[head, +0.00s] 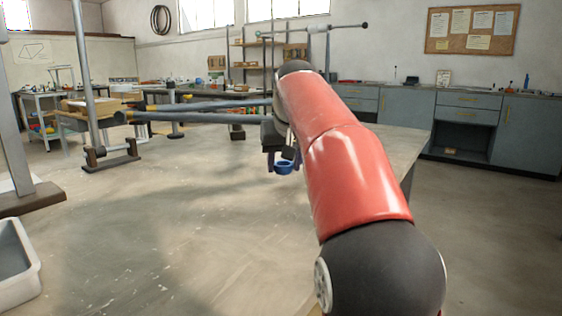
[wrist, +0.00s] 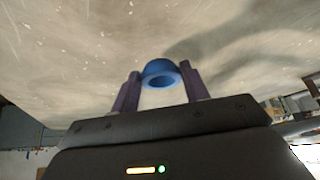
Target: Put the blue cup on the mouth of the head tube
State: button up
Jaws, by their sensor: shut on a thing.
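A jig post with a heavy foot (head: 112,158) stands at the left. A grey bin (head: 14,262) is at the lower left edge. A worktop (head: 400,145) lies behind my arm, with blue-grey cabinets (head: 405,115) along the wall.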

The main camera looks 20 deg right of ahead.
aim_at(282, 161)
jog(key=w, duration=0.1)
jog(key=w+p, duration=0.1)
jog(key=w, duration=0.1)
jog(key=shift+w+d, duration=0.15)
jog(key=shift+d, duration=0.2)
jog(key=shift+w+f+b, duration=0.15)
jog(key=shift+f+b, duration=0.3)
jog(key=shift+f, duration=0.35)
jog(key=shift+f, duration=0.1)
jog(key=o, duration=1)
